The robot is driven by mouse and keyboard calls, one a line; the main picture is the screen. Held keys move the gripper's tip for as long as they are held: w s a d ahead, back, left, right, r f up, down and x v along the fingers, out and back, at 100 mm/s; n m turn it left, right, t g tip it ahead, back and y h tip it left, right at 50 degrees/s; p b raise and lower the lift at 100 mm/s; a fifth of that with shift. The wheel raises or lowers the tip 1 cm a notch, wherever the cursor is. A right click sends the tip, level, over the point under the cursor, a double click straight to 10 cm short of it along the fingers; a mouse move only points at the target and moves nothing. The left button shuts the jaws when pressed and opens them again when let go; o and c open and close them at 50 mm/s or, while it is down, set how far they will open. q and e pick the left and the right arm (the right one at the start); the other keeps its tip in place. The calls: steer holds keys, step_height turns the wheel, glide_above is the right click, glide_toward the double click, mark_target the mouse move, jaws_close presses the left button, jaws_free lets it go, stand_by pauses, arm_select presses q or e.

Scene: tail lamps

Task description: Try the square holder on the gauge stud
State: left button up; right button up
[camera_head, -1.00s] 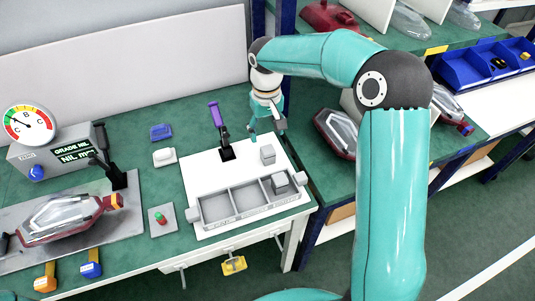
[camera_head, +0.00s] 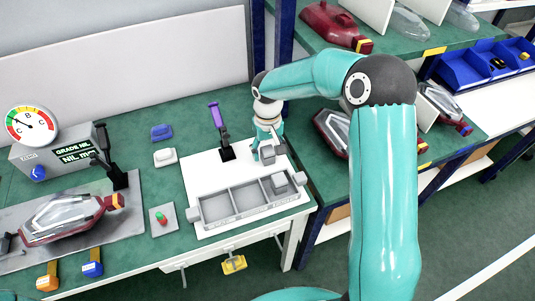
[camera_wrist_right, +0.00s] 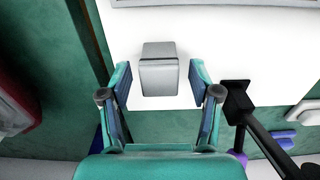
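A grey square block, which looks like the square holder, stands on the white board and shows in the right wrist view (camera_wrist_right: 158,70). My right gripper (camera_wrist_right: 160,92) is open with one finger on each side of it, with gaps between block and fingers. In the head view the right gripper (camera_head: 267,152) partly hides this block. A small plate with a red and green peg (camera_head: 161,219) lies left of the board. I cannot tell whether this peg is the gauge stud. My left gripper is not in view.
A grey divided tray (camera_head: 232,207) sits on the board's front part, with another grey block (camera_head: 279,183) in its right compartment. A black clamp with a purple handle (camera_head: 226,152) stands close left of my right gripper. A dial gauge (camera_head: 32,126) and a lamp (camera_head: 68,218) are at left.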

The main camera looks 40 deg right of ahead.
mark_target(267, 149)
steer(key=c, duration=0.8)
steer(key=shift+r, duration=0.1)
step_height(267, 149, up, 20)
steer(key=shift+f+p, duration=0.1)
steer(key=shift+p, duration=0.2)
